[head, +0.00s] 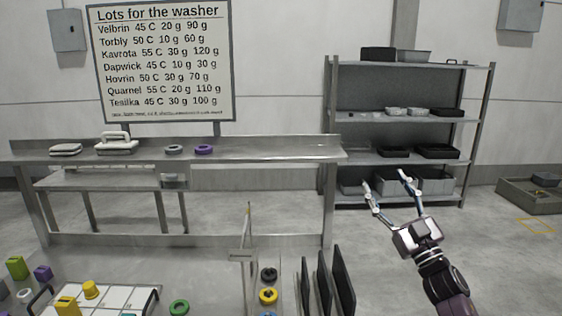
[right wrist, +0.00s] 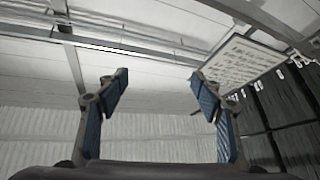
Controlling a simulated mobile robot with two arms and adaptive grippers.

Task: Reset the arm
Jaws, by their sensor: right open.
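My right gripper (head: 386,186) is raised at the right of the head view, in front of the lower part of the metal shelf rack. Its two fingers are spread apart with nothing between them. In the right wrist view the open fingers (right wrist: 157,90) show empty against the wall and ceiling. My left gripper is in neither view.
A steel bench (head: 260,150) at the back holds grey and purple rings and pale items. The shelf rack (head: 475,130) carries trays and bins. Close in front are a white tray (head: 120,299), colored pieces, rings and upright dark panels (head: 342,280).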

